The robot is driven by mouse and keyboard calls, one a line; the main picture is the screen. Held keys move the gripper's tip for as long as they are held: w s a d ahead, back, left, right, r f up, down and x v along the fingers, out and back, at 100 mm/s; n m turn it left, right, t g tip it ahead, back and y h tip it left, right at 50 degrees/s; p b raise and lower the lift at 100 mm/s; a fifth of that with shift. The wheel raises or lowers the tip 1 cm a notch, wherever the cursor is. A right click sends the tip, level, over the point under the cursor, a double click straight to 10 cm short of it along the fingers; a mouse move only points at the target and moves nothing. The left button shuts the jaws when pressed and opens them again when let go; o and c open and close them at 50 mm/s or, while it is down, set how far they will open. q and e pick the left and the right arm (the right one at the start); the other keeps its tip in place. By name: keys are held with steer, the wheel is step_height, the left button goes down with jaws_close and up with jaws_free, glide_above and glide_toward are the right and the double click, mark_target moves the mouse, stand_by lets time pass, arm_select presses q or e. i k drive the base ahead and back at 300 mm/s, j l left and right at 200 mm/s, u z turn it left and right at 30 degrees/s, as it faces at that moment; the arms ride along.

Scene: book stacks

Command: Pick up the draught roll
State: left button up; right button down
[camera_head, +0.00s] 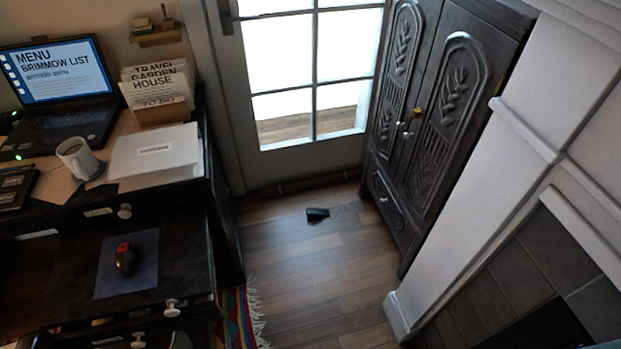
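No long roll shows clearly in the head view. A small dark, block-like object (317,214) lies on the wooden floor in front of the glazed door (300,80). I cannot tell whether it is the draught roll. A low brownish strip (306,183) runs along the foot of the door, and I cannot tell whether it is a sill or a roll. Neither of my grippers is in view.
A dark desk with a laptop (60,85), mug (78,158) and open drawers (125,262) stands left. A fringed rug (240,315) lies beside it. A carved cabinet (430,110) and white fireplace surround (510,150) stand right. The floor between (320,270) is clear.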

mark_target(281, 189)
steer(key=i+z, duration=0.1)
steer(key=z, duration=0.35)
steer(key=j+z, duration=0.1)
steer(key=z, duration=0.4)
steer(key=i+j+z, duration=0.1)
steer(key=z, duration=0.35)
steer(key=j+z, duration=0.1)
steer(key=z, duration=0.4)
steer(key=i+j+z, duration=0.1)
steer(key=z, duration=0.35)
steer(key=j+z, duration=0.15)
steer(key=z, duration=0.35)
steer(key=i+j+z, duration=0.1)
steer(key=j+z, duration=0.2)
steer(key=j, duration=0.25)
steer(key=j+z, duration=0.3)
steer(key=j, duration=0.25)
steer(key=j+u, duration=0.45)
steer(key=i+j+u, duration=0.15)
steer(key=j+u, duration=0.3)
